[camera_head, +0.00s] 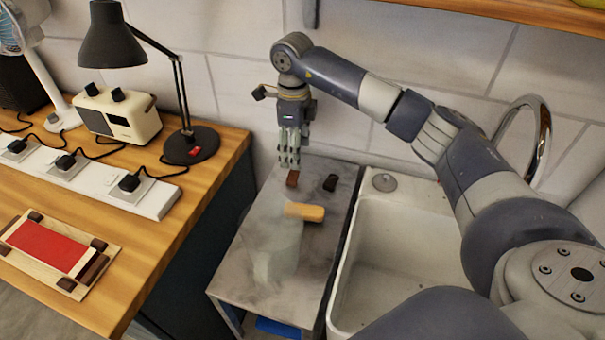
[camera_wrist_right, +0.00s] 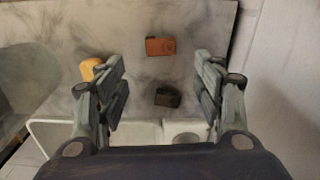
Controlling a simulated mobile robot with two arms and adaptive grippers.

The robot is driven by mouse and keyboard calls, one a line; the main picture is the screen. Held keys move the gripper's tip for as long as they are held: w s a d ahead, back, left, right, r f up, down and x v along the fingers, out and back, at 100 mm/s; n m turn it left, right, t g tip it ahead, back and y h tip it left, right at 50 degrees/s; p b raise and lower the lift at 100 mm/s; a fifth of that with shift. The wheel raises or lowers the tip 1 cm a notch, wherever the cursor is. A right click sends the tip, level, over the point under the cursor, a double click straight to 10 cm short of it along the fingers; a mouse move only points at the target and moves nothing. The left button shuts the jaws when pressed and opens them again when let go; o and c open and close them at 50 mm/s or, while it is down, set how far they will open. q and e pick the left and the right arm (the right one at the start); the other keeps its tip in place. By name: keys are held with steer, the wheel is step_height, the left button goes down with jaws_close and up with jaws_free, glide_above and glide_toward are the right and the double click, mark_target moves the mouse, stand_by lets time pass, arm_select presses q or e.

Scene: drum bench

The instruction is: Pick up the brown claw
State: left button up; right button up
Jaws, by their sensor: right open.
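The small reddish-brown block that looks like the brown claw (camera_head: 292,179) lies on the grey marbled bench (camera_head: 233,272), near its back. In the right wrist view the brown claw (camera_wrist_right: 160,47) lies flat beyond the fingertips. My right gripper (camera_head: 289,163) points down over the bench, just above and behind the brown claw in the head view. In the wrist view my right gripper (camera_wrist_right: 160,75) has its fingers wide apart with nothing between them touching. My left gripper is not in view.
A black block (camera_head: 330,183) lies right of the claw. An orange-yellow handle (camera_head: 304,212) and a pale translucent container (camera_head: 277,250) are nearer the front. A white sink (camera_head: 385,262) is on the right; a wooden table (camera_head: 215,150) with lamp (camera_head: 112,40) and board (camera_head: 95,262) on the left.

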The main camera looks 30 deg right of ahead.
mark_target(293, 175)
steer(key=f, duration=0.2)
steer(key=shift+a+f, duration=0.25)
steer(key=shift+f, duration=0.35)
steer(key=f+p, duration=0.1)
steer(key=f, duration=0.2)
steer(key=f+p, duration=0.1)
steer(key=f, duration=0.1)
steer(key=shift+w+p, duration=0.3)
steer(key=shift+f, duration=0.25)
steer(key=c, duration=1.1)
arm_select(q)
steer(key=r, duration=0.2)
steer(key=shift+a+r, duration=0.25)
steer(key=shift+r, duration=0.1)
